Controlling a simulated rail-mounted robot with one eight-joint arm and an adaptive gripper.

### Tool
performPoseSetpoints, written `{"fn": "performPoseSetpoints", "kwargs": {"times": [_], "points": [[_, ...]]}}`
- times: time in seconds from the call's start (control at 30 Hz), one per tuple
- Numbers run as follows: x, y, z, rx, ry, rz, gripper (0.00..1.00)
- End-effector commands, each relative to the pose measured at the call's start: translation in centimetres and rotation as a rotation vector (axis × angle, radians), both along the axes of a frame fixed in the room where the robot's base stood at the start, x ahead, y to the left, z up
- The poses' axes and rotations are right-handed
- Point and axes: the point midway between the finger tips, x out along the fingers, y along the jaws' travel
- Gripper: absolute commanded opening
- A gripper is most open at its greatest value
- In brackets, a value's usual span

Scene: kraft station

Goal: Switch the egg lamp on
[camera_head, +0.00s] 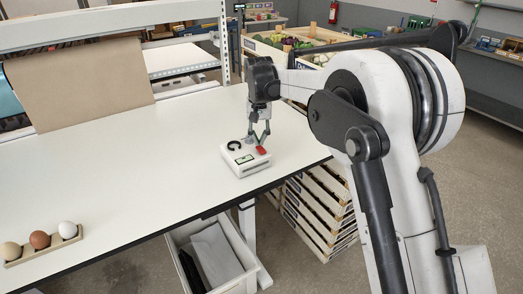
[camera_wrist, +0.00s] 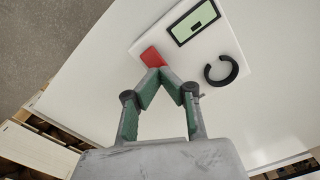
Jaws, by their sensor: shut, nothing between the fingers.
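The egg lamp (camera_head: 244,158) is a white box near the right corner of the white table. It has a green display (camera_wrist: 193,22), a black open ring (camera_wrist: 222,70) and a red switch (camera_wrist: 152,57) on its top. In the head view the red switch (camera_head: 262,150) is at the lamp's right side. My gripper (camera_wrist: 165,70) is shut and empty, with its fingertips at the red switch's edge in the wrist view. In the head view my gripper (camera_head: 259,141) points down over the lamp. I cannot tell whether the tips touch the switch.
An egg holder (camera_head: 42,250) with three eggs stands at the table's front left. The white table (camera_head: 130,170) is clear between it and the lamp. Brown paper (camera_head: 80,80) hangs at the back. Stacked crates (camera_head: 318,205) and a grey bin (camera_head: 212,255) stand below the table's edge.

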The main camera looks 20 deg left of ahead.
Motion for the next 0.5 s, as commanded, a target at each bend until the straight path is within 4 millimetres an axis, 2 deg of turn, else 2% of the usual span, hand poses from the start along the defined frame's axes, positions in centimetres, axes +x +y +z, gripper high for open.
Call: {"fn": "performPoseSetpoints", "kwargs": {"times": [0.5], "points": [[0.00,0.00,-0.72,0.000,0.000,0.000,0.00]]}}
